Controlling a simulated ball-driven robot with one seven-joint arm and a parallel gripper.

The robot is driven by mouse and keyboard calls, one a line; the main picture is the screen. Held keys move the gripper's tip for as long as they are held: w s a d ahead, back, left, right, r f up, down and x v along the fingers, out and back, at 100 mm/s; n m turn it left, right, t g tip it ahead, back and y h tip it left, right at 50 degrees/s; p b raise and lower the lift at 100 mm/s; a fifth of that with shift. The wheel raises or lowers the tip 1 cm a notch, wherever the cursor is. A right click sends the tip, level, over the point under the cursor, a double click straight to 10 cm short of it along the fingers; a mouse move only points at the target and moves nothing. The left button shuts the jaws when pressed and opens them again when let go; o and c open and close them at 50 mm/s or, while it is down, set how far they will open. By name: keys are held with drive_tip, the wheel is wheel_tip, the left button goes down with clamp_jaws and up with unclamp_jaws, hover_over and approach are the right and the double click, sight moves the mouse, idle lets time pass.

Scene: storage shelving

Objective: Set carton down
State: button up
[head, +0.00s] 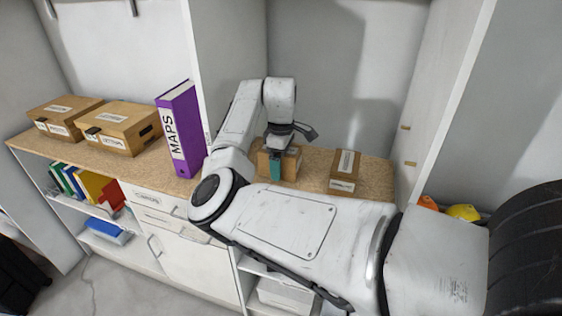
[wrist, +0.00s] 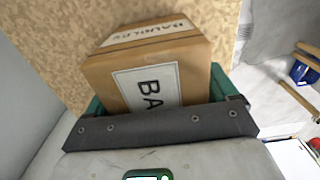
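The brown carton (wrist: 190,72) has white labels; the one on top reads like "BAUBLES". In the wrist view it sits between the green fingers of my gripper (wrist: 158,98), which lie against its two sides. In the head view the carton (head: 291,161) is over the wooden counter (head: 314,172), partly hidden by my gripper (head: 277,166) and its green finger. Its underside is hidden, so I cannot tell whether it touches the counter.
A second small carton (head: 345,171) stands to the right on the counter, near a white side panel (head: 445,90). A purple MAPS binder (head: 181,130) stands left of a white divider. Two larger boxes (head: 123,127) (head: 66,117) stand farther left. Bare counter shows between the two cartons.

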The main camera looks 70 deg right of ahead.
drive_tip(key=shift+o, duration=1.1)
drive_tip(key=shift+r, duration=0.1)
wheel_tip(320, 180, up, 12)
drive_tip(key=shift+r+b, duration=0.1)
drive_tip(key=shift+b, duration=0.7)
